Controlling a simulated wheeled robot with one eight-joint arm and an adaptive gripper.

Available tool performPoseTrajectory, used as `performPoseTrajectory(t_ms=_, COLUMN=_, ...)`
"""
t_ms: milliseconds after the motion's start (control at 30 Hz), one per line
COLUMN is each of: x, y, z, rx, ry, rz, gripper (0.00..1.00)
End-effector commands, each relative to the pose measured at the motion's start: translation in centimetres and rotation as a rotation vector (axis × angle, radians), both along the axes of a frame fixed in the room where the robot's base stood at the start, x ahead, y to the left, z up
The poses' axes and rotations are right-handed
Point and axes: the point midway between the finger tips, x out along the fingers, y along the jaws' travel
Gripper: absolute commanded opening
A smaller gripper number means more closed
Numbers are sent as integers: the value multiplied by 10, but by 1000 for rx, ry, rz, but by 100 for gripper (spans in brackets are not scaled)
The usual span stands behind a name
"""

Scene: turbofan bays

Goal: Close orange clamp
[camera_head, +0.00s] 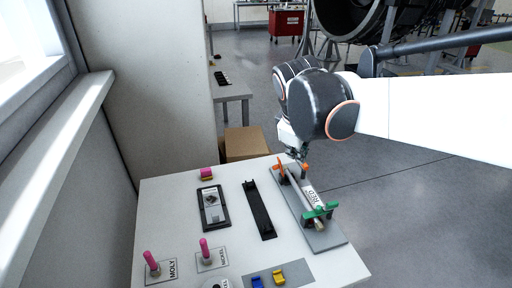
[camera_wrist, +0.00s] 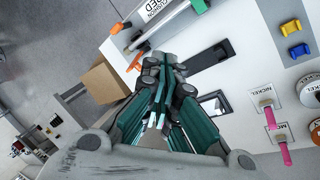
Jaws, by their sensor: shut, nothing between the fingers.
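The orange clamp (camera_head: 281,166) is at the far end of a grey fixture plate, at the end of a rod or tube. One orange part stands to the left of the tube, and a smaller one lies to its right near my gripper. In the wrist view, the orange clamp (camera_wrist: 138,55) shows just beyond and left of my fingers. My gripper (camera_head: 301,155) is shut and empty, just above the clamp's right side. The gripper (camera_wrist: 164,70) also shows in the wrist view, with its fingers together. Whether it touches the clamp, I cannot tell.
A green clamp (camera_head: 320,211) lies across the tube's near end, beside a "RED" label. On the white table (camera_head: 160,215) are a black rail (camera_head: 259,210), a black-framed tray (camera_head: 214,209), pink-handled tools and blue and yellow blocks. A cardboard box (camera_head: 245,143) stands behind.

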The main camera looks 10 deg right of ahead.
Motion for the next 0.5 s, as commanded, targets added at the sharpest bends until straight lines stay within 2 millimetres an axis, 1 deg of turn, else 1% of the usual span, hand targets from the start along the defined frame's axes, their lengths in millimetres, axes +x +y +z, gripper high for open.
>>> performPoseTrajectory(t_ms=33, x=15, y=5, z=0, rx=-32, ry=24, rz=43, gripper=0)
performPoseTrajectory(t_ms=267, x=71, y=24, z=-13, rx=-178, ry=146, rz=244, gripper=0)
performPoseTrajectory(t_ms=300, x=80, y=27, z=-17, rx=-203, ry=168, rz=279, gripper=0)
performPoseTrajectory(t_ms=500, x=122, y=52, z=-41, rx=-316, ry=286, rz=449, gripper=0)
